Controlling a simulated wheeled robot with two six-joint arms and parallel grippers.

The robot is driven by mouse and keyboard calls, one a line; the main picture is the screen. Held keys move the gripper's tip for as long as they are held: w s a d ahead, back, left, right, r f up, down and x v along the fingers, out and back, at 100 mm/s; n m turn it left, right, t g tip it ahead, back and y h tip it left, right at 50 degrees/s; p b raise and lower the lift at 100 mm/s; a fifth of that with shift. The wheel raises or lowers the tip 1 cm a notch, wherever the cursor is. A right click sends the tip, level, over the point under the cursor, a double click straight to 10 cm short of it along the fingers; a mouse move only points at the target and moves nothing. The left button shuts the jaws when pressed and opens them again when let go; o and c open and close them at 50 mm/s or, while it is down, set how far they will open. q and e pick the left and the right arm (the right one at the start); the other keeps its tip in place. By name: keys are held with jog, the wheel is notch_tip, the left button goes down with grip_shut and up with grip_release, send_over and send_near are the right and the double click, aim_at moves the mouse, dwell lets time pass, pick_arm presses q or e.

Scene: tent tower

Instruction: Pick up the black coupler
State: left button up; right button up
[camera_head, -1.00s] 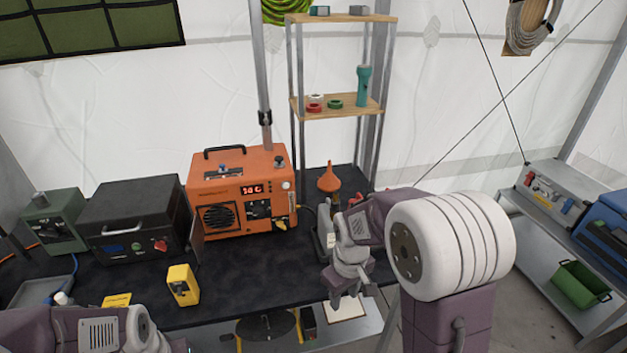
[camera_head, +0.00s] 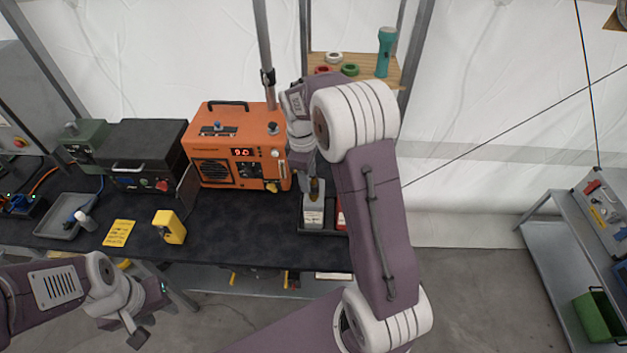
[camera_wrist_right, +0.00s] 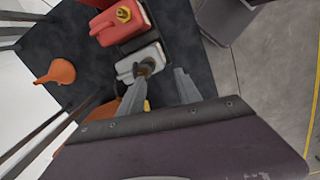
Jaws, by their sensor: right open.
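I cannot make out a black coupler for certain. A small dark fitting (camera_wrist_right: 145,69) shows at the top of a pale grey can (camera_wrist_right: 130,66) in the right wrist view. My right gripper (camera_wrist_right: 158,88) is open, its fingers apart just short of that fitting, with nothing between them. In the head view the right gripper (camera_head: 312,172) points down above the grey can (camera_head: 314,214) at the right end of the black table (camera_head: 240,230); the arm hides part of this area. My left gripper (camera_head: 150,314) is low at the left, open and empty, in front of the table.
A red can (camera_wrist_right: 117,27) stands beside the grey one, and an orange funnel (camera_wrist_right: 58,73) is close by. An orange heater unit (camera_head: 240,150), a black case (camera_head: 140,155) and a yellow box (camera_head: 170,227) stand on the table. The table's middle front is clear.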

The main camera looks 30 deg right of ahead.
aim_at(313, 183)
jog(key=w+d+n, duration=0.2)
jog(key=shift+w+d+g, duration=0.1)
jog(key=shift+w+g, duration=0.2)
jog(key=shift+g, duration=0.1)
jog(key=shift+d+f, duration=0.1)
notch_tip(313, 183, down, 3)
jog(key=shift+s+f+p, duration=0.1)
jog(key=shift+s+p, duration=0.05)
jog(key=shift+p, duration=0.5)
jog(key=shift+f, duration=0.35)
jog(key=f+p, duration=0.1)
jog(key=f, duration=0.1)
jog(key=f+p, duration=0.1)
jog(key=f, duration=0.1)
jog(key=shift+s+d, duration=0.15)
jog(key=shift+s, duration=0.05)
jog(key=shift+f, duration=0.45)
pick_arm(q)
notch_tip(313, 183, up, 3)
jog(key=shift+a+r, duration=0.1)
jog(key=shift+a, duration=0.05)
pick_arm(e)
grip_shut()
